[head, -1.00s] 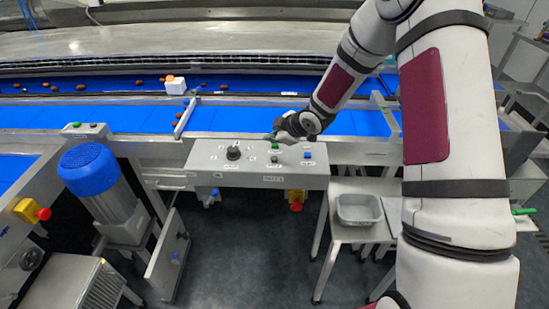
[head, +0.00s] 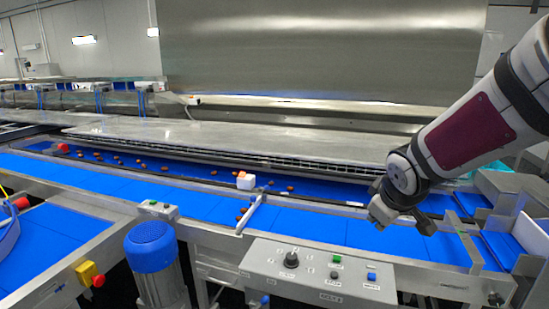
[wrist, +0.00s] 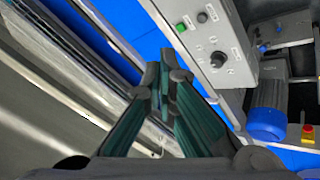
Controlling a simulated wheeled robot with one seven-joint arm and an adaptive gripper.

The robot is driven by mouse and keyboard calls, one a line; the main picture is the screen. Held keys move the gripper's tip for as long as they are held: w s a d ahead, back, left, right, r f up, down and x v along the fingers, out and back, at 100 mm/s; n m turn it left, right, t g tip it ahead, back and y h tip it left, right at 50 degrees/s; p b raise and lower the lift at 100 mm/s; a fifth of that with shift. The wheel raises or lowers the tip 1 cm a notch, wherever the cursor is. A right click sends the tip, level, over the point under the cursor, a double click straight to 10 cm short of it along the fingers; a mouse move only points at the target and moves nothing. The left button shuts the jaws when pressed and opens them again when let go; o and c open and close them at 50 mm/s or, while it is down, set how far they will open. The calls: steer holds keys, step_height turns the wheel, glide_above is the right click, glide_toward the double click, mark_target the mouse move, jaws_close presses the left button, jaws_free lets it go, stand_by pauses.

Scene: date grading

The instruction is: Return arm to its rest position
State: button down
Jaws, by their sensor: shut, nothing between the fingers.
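My gripper (head: 376,212) is above the blue belt, to the right of and behind the grey control panel, with nothing held. In the wrist view my gripper (wrist: 166,62) shows its two dark green fingers drawn together at the tips. The grey control panel (head: 310,285) has a black knob (head: 291,260), a green button (head: 336,259) and a blue button (head: 371,277). The panel also shows in the wrist view (wrist: 222,75). The gripper is apart from the panel.
The blue conveyor belt (head: 195,199) runs across the scene with several brown dates on its far lane. A white block with an orange top (head: 245,182) stands there. A blue motor (head: 151,247) and a red emergency stop (head: 99,281) are at the left front. A metal hood (head: 320,50) rises behind.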

steer(key=s+a+r+m, duration=0.1)
steer(key=s+r+m, duration=0.1)
steer(key=s, duration=0.6)
steer(key=s+a+r+m+g+y, duration=0.1)
steer(key=s+a+r+m, duration=0.1)
steer(key=s, duration=0.7)
steer(key=s+a+r+m, duration=0.1)
steer(key=s+r+m, duration=0.1)
steer(key=s, duration=0.6)
steer(key=shift+s+a+r+m+g+b, duration=0.15)
steer(key=shift+s+m+g+b, duration=0.2)
steer(key=shift+m, duration=0.25)
